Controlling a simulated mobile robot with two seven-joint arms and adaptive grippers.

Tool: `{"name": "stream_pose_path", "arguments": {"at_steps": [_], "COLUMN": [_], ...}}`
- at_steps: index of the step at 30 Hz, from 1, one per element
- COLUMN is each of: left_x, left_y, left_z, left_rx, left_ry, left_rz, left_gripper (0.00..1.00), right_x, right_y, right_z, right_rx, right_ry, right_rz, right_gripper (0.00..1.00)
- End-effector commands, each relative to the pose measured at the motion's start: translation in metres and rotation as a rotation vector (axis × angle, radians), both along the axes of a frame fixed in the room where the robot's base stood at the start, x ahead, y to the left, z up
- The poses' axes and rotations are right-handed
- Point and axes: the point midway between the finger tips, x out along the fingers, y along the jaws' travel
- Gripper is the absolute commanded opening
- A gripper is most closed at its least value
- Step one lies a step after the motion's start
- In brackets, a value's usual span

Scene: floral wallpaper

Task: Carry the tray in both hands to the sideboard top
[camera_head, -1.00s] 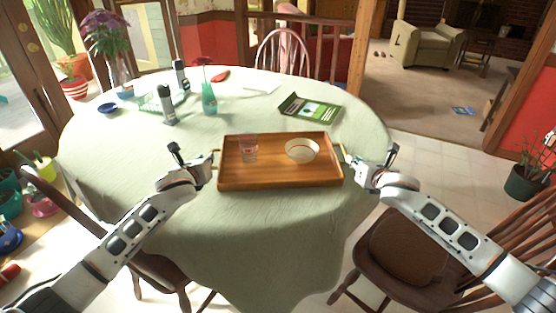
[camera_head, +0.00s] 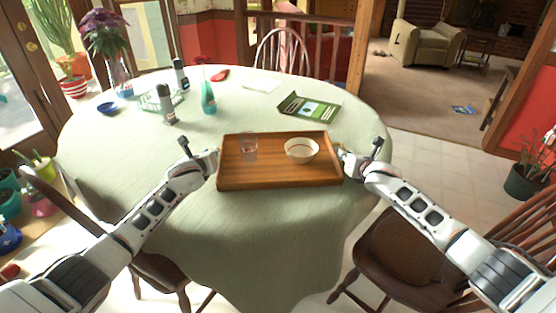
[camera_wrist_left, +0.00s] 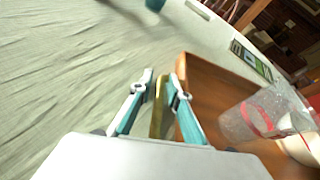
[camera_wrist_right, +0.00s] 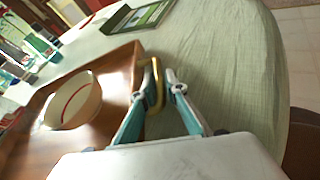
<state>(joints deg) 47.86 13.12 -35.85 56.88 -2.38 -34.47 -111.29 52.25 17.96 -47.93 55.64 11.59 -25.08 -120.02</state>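The brown wooden tray (camera_head: 270,178) lies on the green-clothed round table and carries a clear glass (camera_head: 249,147) and a white bowl (camera_head: 301,150). My left gripper (camera_head: 214,158) is at the tray's left end. In the left wrist view its fingers (camera_wrist_left: 160,88) stand apart on either side of a brass handle (camera_wrist_left: 159,108). My right gripper (camera_head: 343,157) is at the right end. In the right wrist view its fingers (camera_wrist_right: 155,95) stand apart around the other brass handle (camera_wrist_right: 157,80). The sideboard is not identifiable in these views.
The table (camera_head: 245,215) has free cloth in front of the tray. Behind it are a green book (camera_head: 309,106), a teal vase (camera_head: 208,97) and a grey bottle (camera_head: 167,105). Chairs stand close, one at the front right (camera_head: 405,245). Open floor (camera_head: 425,145) lies to the right.

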Motion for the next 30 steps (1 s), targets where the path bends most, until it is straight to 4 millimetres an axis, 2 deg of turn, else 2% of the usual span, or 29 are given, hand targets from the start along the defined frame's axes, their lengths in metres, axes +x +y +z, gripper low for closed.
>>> {"name": "stream_pose_path", "arguments": {"at_steps": [12,14,15,22,30], "left_x": [0.003,0.003,0.003,0.003,0.005], "left_y": [0.0,0.0,0.0,0.0,0.0], "left_z": [-0.001,-0.001,-0.001,-0.002,0.011], "left_rx": [0.001,0.001,0.001,0.001,0.0], "left_ry": [0.0,0.0,0.0,0.0,-0.01], "left_rz": [0.0,0.0,0.0,0.0,-0.001], "left_gripper": [0.17,0.04,0.0,0.0,0.0], "right_x": [0.003,0.003,0.003,0.003,0.005], "right_y": [0.001,0.001,0.001,0.001,0.001], "right_z": [-0.001,-0.001,-0.001,-0.001,0.011], "right_rx": [0.0,0.0,0.0,0.0,0.001], "right_ry": [0.0,0.0,0.0,0.0,-0.01], "right_rz": [0.001,0.001,0.001,0.001,0.001], "right_gripper": [0.13,0.0,0.0,0.0,0.0]}}
